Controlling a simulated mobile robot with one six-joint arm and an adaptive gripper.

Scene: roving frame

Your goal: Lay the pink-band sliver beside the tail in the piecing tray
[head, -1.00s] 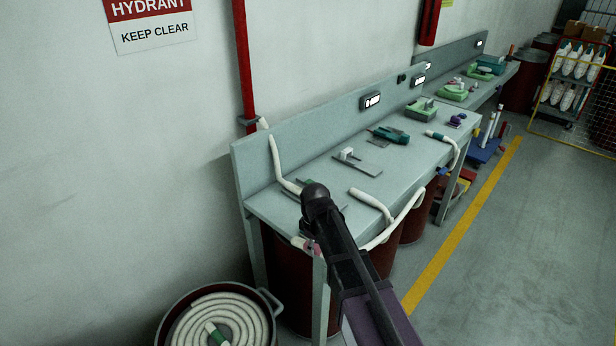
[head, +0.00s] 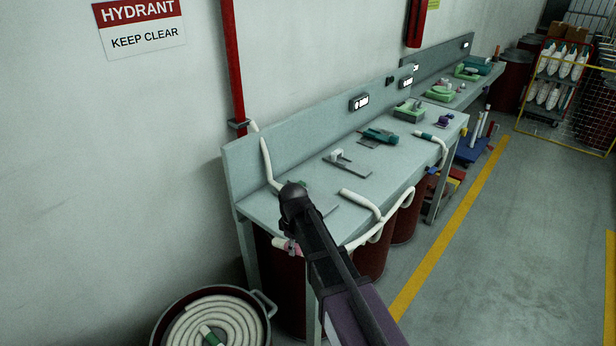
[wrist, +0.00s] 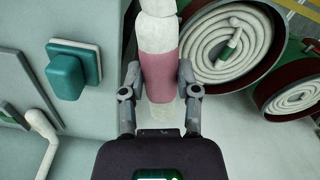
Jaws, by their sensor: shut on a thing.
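In the wrist view, my gripper (wrist: 158,78) is shut around the pink band of a thick white sliver (wrist: 158,38). The sliver runs away from me past the fingertips. In the head view, the pink-band sliver (head: 291,247) shows small beside the near-left corner of the bench; my arm hides the fingers. A flat grey plate (head: 328,207), possibly the piecing tray, lies on the bench, partly hidden by my arm. A white sliver length (head: 267,163) hangs over the bench's back panel down toward it. I cannot tell which length is the tail.
The bench (head: 250,205) carries a plate with a white block (head: 348,162), a teal tool (head: 380,136) and other white sliver lengths (head: 362,203). A can of coiled sliver (head: 265,310) stands on the floor at lower left. Open floor lies right of the yellow line (head: 450,235).

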